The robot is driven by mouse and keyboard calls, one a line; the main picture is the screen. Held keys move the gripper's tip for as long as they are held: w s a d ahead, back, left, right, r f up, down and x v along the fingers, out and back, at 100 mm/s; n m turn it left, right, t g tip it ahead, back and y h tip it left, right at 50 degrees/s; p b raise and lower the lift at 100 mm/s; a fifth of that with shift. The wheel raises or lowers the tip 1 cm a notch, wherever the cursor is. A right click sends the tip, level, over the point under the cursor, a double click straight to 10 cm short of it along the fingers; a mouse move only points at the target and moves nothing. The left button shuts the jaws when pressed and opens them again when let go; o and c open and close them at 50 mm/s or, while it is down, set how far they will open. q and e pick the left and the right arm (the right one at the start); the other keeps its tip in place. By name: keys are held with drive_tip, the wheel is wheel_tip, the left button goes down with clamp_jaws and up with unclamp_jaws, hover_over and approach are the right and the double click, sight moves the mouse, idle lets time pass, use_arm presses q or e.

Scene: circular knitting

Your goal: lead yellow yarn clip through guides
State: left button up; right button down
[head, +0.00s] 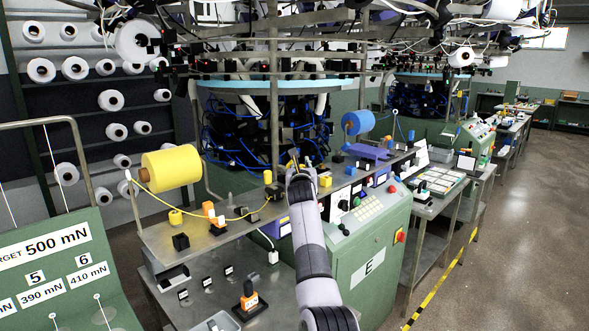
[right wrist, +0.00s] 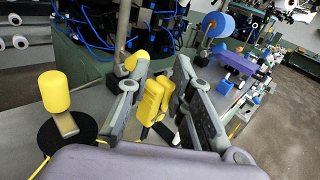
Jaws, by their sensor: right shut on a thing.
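My right gripper (head: 296,160) reaches over the machine's side shelf in the head view. In the right wrist view its fingers (right wrist: 160,70) are shut on a yellow piece that I take for the yarn clip (right wrist: 155,97). The fingers hide part of it, and the arm hides it in the head view. The yellow yarn spool (head: 171,168) lies on its side at the shelf's left. Yellow yarn (head: 235,218) runs from it past an orange guide (head: 209,210) and a dark guide (head: 252,217) towards my gripper. My left gripper is not in view.
A blue spool (head: 357,122) and a purple block (head: 368,151) stand further right. The green control cabinet (head: 370,255) is right of my arm. Steel posts and the knitting machine (head: 270,130) stand close behind the gripper. A lower table (head: 205,290) carries small items.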

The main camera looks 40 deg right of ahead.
drive_tip(key=shift+d, duration=3.9)
drive_tip(key=shift+d+r+p, duration=0.15)
drive_tip(key=shift+r+p, duration=2.2)
drive_tip(key=shift+r, duration=0.1)
drive_tip(key=shift+w+d+f+b, duration=0.1)
drive_tip(key=shift+d+f+b, duration=0.1)
drive_tip(key=shift+d+b, duration=0.75)
drive_tip(key=shift+d+f+b, duration=0.2)
drive_tip(key=shift+d+b, duration=0.3)
drive_tip(key=shift+d, duration=0.75)
drive_tip(key=shift+p, duration=0.3)
